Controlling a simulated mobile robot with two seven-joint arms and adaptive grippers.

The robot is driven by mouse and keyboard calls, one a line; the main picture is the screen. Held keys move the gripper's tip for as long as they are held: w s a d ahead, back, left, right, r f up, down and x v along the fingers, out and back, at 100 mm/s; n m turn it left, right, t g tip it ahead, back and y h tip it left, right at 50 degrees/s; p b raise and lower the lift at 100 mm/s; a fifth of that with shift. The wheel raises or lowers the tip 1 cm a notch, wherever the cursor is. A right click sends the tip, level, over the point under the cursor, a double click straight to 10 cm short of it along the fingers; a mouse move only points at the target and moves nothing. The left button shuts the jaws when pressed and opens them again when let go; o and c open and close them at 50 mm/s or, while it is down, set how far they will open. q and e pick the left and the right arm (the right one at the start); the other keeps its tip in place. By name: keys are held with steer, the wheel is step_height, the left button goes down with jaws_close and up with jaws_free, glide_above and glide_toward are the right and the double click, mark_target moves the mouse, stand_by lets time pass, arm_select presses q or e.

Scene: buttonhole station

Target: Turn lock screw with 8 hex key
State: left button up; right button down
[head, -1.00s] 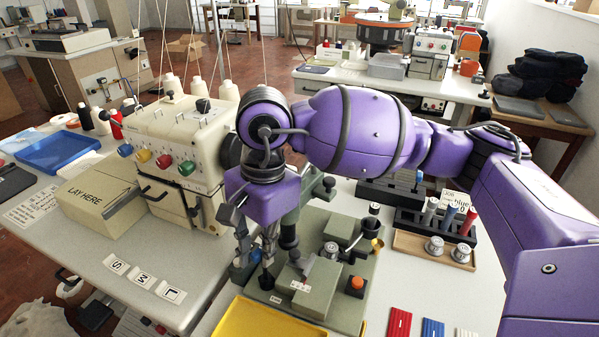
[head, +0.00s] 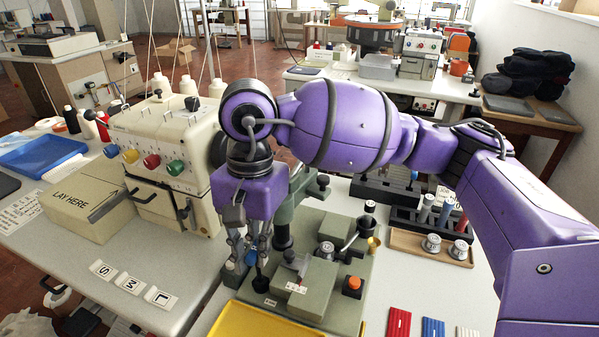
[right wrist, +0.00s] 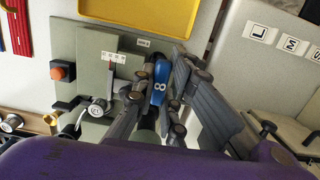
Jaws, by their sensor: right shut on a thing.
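My right gripper (head: 249,262) points down at the left edge of the green-grey machine base (head: 330,222). In the right wrist view its fingers (right wrist: 160,95) are shut on the blue hex key (right wrist: 158,86), whose handle is marked 8. The blue of the key also shows between the fingers in the head view (head: 251,258). The key's lower end is hidden, and I cannot tell whether it sits in a screw. I cannot make out the lock screw. My left gripper is not in view.
An orange button (head: 353,284) and a crank with metal knobs stand on the base, right of my gripper. A yellow tray (head: 262,322) lies in front. A cream sewing machine (head: 165,150) stands left. A wooden tray (head: 432,245) holds metal parts on the right.

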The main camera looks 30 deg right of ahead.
steer(key=shift+w+n, duration=0.15)
steer(key=shift+n, duration=0.25)
steer(key=c, duration=1.7)
jaws_free()
steer(key=shift+w+d+r, duration=0.1)
steer(key=shift+w+r, duration=0.05)
steer(key=shift+r, duration=1.2)
steer(key=shift+w+d+r, duration=0.1)
steer(key=shift+r, duration=1.2)
steer(key=shift+w+d+r, duration=0.1)
steer(key=shift+w+r, duration=0.05)
steer(key=shift+r, duration=1.2)
